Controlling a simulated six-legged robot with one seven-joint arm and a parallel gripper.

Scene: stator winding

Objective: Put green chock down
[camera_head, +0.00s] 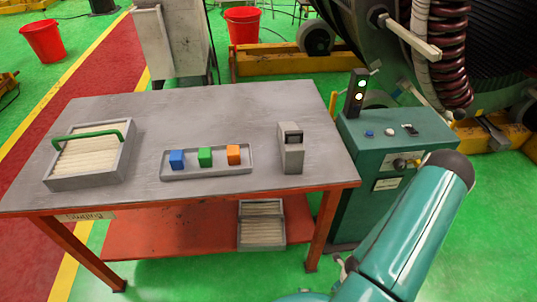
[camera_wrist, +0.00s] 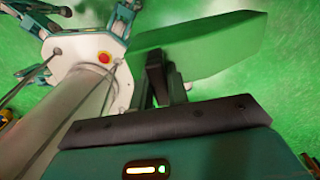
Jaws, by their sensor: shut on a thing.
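In the wrist view a green chock (camera_wrist: 205,48), a large wedge-like block with flat faces, is held at the tips of the dark fingers of my gripper (camera_wrist: 165,72). My gripper is shut on it, and the fingers hide part of its near edge. The chock is over green floor, apart from any table surface in that view. In the head view my arm reaches up from the bottom right, but my gripper and the held chock are not in view.
A grey-topped table (camera_head: 215,110) holds a grey tray (camera_head: 205,173) with small blue, green and orange blocks, a box with a green handle (camera_head: 88,134), and a grey upright device (camera_head: 291,155). A teal control cabinet (camera_head: 355,190) stands at the right. The tabletop's back is clear.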

